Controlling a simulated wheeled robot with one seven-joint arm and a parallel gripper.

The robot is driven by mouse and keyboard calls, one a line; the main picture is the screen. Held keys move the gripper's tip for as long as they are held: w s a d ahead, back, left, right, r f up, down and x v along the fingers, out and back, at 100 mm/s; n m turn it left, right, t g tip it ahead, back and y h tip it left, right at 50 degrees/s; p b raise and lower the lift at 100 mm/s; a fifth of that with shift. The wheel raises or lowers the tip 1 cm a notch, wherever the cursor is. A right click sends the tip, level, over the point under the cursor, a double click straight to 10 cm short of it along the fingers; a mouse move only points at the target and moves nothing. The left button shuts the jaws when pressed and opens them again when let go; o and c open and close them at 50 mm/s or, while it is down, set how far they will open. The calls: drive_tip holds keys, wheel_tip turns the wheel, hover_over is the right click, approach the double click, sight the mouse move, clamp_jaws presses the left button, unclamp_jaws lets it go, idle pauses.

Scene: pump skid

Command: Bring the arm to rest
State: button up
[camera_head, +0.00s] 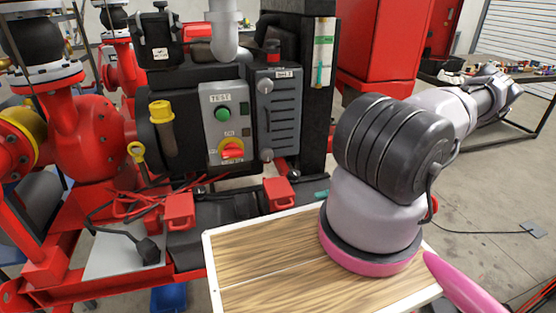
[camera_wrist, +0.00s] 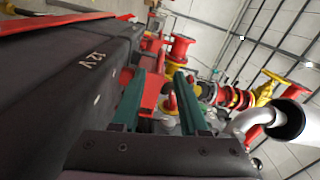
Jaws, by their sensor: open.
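My gripper (camera_wrist: 159,76) shows in the wrist view as two green fingers standing well apart, with nothing held between them. Red and yellow pump parts show beyond the fingers. In the head view my arm rises from its base at the lower right and bends away towards the right edge. I cannot make out the gripper's fingers there. A large dark box marked "12V" (camera_wrist: 85,62) fills the left of the wrist view, close to the left finger. I cannot tell whether they touch.
The red pump skid (camera_head: 95,135) fills the left of the head view, with a grey control box (camera_head: 226,115) bearing a green button and red knob. A cluttered workbench (camera_head: 530,80) stands at the right. A silver pipe (camera_wrist: 290,120) is at the wrist view's right.

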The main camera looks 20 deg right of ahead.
drive_tip(key=w+d+r+m+g+h, duration=0.1)
drive_tip(key=w+r+g+h, duration=0.15)
drive_tip(key=r+h, duration=0.6)
drive_tip(key=w+d+r+m+g+h, duration=0.15)
drive_tip(key=w+r+h, duration=0.25)
drive_tip(key=r, duration=1)
drive_tip(key=s+a+r+m+t+h, duration=0.1)
drive_tip(key=s+a+r+t, duration=0.1)
drive_tip(key=r, duration=0.6)
drive_tip(key=s+a+r+m+t+h, duration=0.1)
drive_tip(key=s+a+r+t, duration=0.2)
drive_tip(key=a+r, duration=0.3)
drive_tip(key=s+a+r+m+t+h, duration=0.1)
drive_tip(key=s+a+r+t, duration=0.2)
drive_tip(key=r, duration=0.9)
drive_tip(key=shift+a+t, duration=1)
drive_tip(key=shift+t, duration=0.1)
drive_tip(key=shift+h, duration=0.25)
